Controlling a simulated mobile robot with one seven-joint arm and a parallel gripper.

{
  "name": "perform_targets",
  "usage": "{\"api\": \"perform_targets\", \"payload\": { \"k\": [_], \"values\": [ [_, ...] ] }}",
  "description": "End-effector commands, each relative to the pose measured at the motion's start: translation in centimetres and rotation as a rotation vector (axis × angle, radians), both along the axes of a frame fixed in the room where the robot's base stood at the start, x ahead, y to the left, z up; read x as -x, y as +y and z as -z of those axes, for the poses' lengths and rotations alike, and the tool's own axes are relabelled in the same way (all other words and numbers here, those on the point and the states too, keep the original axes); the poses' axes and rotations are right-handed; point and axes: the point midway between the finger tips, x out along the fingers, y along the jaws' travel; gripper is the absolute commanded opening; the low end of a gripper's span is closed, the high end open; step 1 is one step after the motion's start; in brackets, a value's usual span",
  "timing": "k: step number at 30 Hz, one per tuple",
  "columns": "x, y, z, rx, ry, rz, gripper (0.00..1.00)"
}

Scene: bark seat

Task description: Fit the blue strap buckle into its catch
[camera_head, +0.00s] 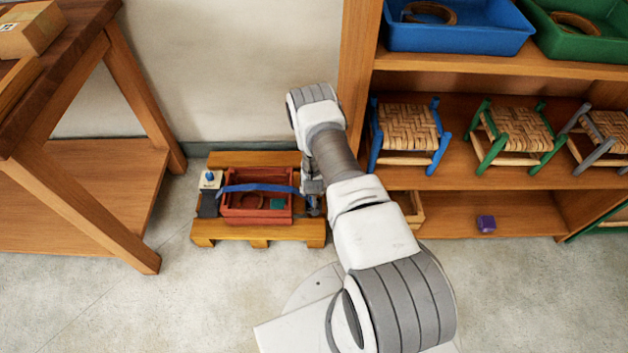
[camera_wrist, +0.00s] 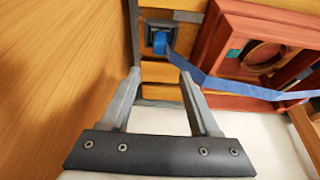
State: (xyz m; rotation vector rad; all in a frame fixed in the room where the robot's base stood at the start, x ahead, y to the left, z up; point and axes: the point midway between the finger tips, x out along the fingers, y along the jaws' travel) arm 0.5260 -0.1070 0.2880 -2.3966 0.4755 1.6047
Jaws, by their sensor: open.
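The blue strap (camera_head: 258,188) lies across the top of an open red crate (camera_head: 258,217). In the head view my gripper (camera_head: 312,188) is at the crate's right side, and my arm partly hides that end.
The crate stands on a wooden pallet (camera_head: 258,234). A pale block with a blue knob (camera_head: 210,179) is at its left end. A wooden table (camera_head: 75,200) stands left. A shelf with woven stools (camera_head: 410,127) and a purple cube (camera_head: 486,223) stands right. Floor in front is clear.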

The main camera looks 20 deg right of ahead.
Motion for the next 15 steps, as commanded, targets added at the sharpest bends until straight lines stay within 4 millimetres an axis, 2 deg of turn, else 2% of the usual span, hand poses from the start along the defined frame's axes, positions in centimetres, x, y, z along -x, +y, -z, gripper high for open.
{"api": "perform_targets", "payload": {
  "k": [5, 9, 15],
  "values": [
    [-3.3, 0.4, -5.8, -0.009, -0.019, -0.017, 0.62],
    [-5.9, 1.2, -12.8, -0.021, -0.029, -0.042, 0.62],
    [-7.6, 2.5, -22.8, -0.037, -0.040, -0.078, 0.62]
  ]
}}
